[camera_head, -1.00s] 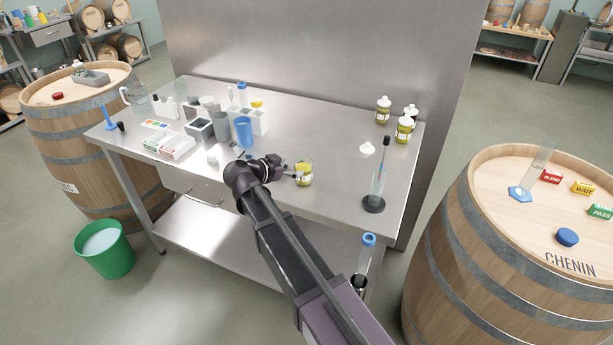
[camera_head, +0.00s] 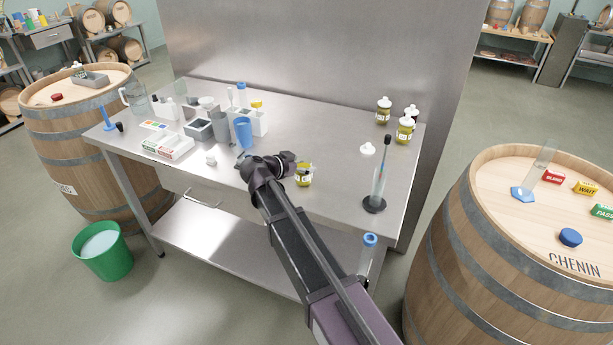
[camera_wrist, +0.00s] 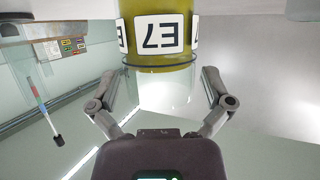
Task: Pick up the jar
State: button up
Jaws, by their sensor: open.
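An open glass jar (camera_head: 304,176) with yellow-green contents and a white label stands near the front edge of the steel table. In the wrist view the jar (camera_wrist: 160,60) fills the top middle, its label reading E7 upside down. My gripper (camera_head: 298,170) is at the jar's left side in the head view. In the wrist view my gripper (camera_wrist: 158,78) is open, with one finger on either side of the jar's clear glass part. I see gaps between fingers and glass. Part of the jar is hidden behind my gripper in the head view.
A white lid (camera_head: 367,149) lies on the table (camera_head: 330,150) to the right. Several lidded jars (camera_head: 405,130) stand at the back right. A cylinder with a black base (camera_head: 374,204) stands at the front right. A blue cup (camera_head: 243,132) and boxes stand left of my arm.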

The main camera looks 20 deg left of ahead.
dwell(0.4)
jog(key=c, duration=1.2)
jog(key=shift+r+p, duration=0.5)
jog(key=r+p, duration=0.1)
jog(key=s, duration=0.1)
jog(key=r+p, duration=0.1)
jog(key=shift+s+d+r+p, duration=0.15)
jog(key=shift+d+r+p, duration=0.1)
jog(key=shift+r+p, duration=0.1)
jog(key=shift+s+d+r+p, duration=0.25)
jog(key=shift+s+d, duration=0.35)
jog(key=shift+s, duration=1.75)
jog(key=shift+s+d+r+p, duration=0.2)
jog(key=shift+s+d, duration=0.4)
jog(key=shift+s, duration=1.7)
jog(key=shift+s+d+r+p, duration=0.25)
jog(key=shift+s+d, duration=0.35)
jog(key=shift+s, duration=1.75)
jog(key=shift+s, duration=0.1)
